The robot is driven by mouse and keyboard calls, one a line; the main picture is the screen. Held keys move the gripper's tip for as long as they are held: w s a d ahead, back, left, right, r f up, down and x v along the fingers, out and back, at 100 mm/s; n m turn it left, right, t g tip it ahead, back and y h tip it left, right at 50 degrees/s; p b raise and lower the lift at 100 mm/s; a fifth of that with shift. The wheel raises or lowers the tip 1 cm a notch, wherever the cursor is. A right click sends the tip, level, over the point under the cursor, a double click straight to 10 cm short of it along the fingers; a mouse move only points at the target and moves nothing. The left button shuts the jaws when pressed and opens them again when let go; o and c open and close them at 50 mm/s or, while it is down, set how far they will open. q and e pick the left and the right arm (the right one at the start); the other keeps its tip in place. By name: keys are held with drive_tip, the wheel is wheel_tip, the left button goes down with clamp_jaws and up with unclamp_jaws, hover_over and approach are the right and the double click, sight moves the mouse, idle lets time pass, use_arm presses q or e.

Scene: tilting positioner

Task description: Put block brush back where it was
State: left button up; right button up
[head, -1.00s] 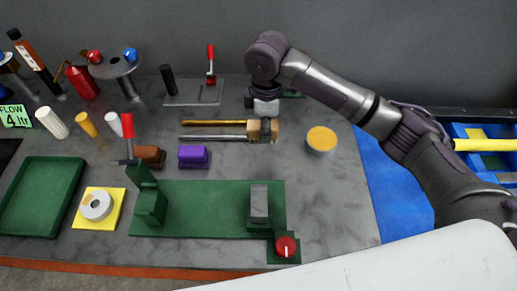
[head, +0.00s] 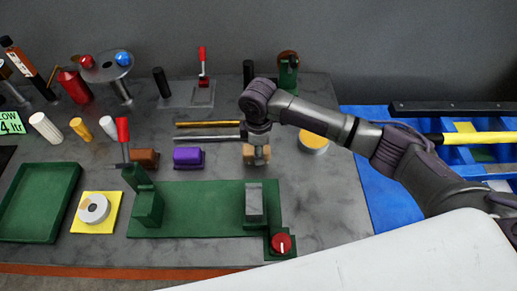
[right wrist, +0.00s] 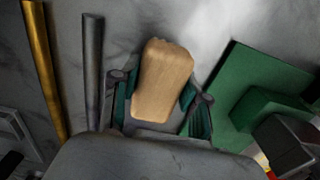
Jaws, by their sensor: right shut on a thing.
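The block brush, a tan wooden block (head: 262,155), is at the lower end of my right gripper (head: 257,148) in the head view. In the right wrist view the block (right wrist: 167,70) lies between the two fingers of my right gripper (right wrist: 161,88), which is shut on it. Its bristles are hidden, and I cannot tell whether it touches the table. It is just right of and in front of the grey rod's end (head: 215,138). My left gripper is not in view.
A purple block (head: 188,157) and a brown block (head: 144,158) lie to the left. The green positioner plate (head: 200,215) with upright brackets is in front. A yellow-topped round tin (head: 314,143) stands to the right. The bare grey table (head: 325,195) lies right of the plate.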

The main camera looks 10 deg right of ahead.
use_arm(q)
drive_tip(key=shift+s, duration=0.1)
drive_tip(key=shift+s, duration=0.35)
use_arm(e)
drive_tip(key=o, duration=1)
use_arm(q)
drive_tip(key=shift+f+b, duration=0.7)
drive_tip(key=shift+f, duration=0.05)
use_arm(e)
wheel_tip(320, 180, up, 12)
drive_tip(key=shift+r, duration=0.1)
